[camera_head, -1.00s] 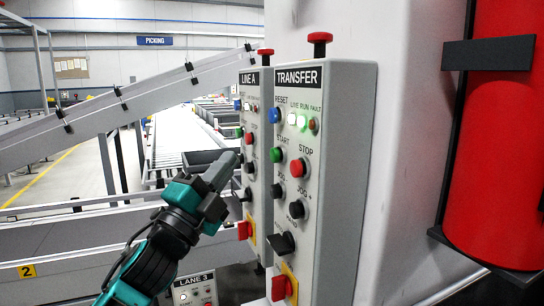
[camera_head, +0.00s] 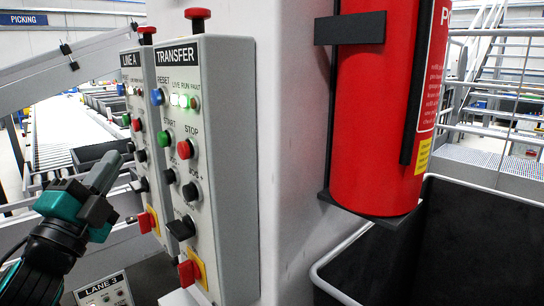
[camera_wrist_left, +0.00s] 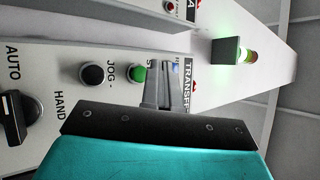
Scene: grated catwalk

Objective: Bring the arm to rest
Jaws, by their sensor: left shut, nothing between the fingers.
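My left arm comes in from the lower left in the head view. Its gripper (camera_head: 110,166) is shut and empty, in front of the left edge of the LINE A panel as seen here. The TRANSFER panel (camera_head: 229,160) stands to the right of the gripper. In the left wrist view, the shut fingers (camera_wrist_left: 164,88) overlap the TRANSFER panel's label. I cannot tell whether they touch the panel. My right gripper is not in view.
The LINE A panel (camera_head: 134,90) and a LANE 3 box (camera_head: 104,292) are close to the left arm. Red mushroom buttons top both panels. A red fire extinguisher (camera_head: 383,130) hangs right of the pale column, above a dark bin (camera_head: 450,250). A conveyor (camera_head: 52,130) runs behind.

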